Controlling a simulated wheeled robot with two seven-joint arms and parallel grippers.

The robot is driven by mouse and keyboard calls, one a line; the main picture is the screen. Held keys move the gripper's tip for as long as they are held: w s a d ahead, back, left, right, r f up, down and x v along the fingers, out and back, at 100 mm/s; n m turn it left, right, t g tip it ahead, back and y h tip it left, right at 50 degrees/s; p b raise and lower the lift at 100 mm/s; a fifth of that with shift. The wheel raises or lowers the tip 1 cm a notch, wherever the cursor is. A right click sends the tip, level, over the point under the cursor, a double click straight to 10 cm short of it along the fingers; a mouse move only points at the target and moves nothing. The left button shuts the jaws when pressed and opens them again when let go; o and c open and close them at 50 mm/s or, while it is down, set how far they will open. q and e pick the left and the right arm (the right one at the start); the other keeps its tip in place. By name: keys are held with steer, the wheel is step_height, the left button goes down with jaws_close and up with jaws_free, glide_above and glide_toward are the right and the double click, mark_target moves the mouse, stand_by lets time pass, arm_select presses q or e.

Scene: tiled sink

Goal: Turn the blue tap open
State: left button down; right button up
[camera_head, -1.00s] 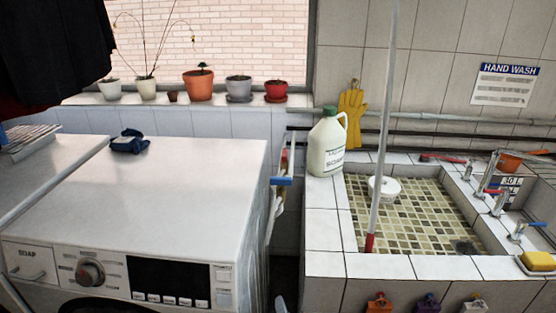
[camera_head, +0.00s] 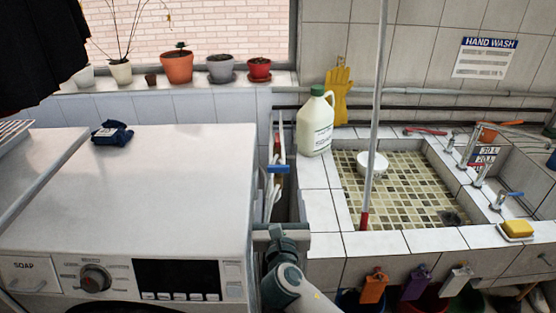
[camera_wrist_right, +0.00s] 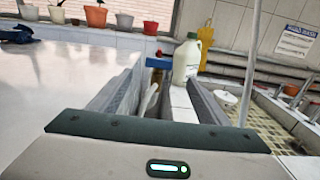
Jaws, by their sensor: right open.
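I cannot tell how far the handle is turned. My right gripper is low in the head view, over the gap between the washing machine and the sink. Its two grey fingers are apart with nothing between them; in the right wrist view (camera_wrist_right: 165,85) they point forward along the gap. My left gripper is not in view.
A white jug (camera_head: 314,125) stands on the sink's back left corner. A tall pole (camera_head: 375,110) rises from the sink. The washing machine (camera_head: 150,190) fills the left.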

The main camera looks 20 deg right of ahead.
mark_target(278, 170)
steer(key=shift+w, duration=0.1)
steer(key=p+x, duration=0.3)
steer(key=x, duration=1.4)
steer(key=shift+w, duration=0.2)
steer(key=shift+f, duration=0.15)
steer(key=c, duration=1.1)
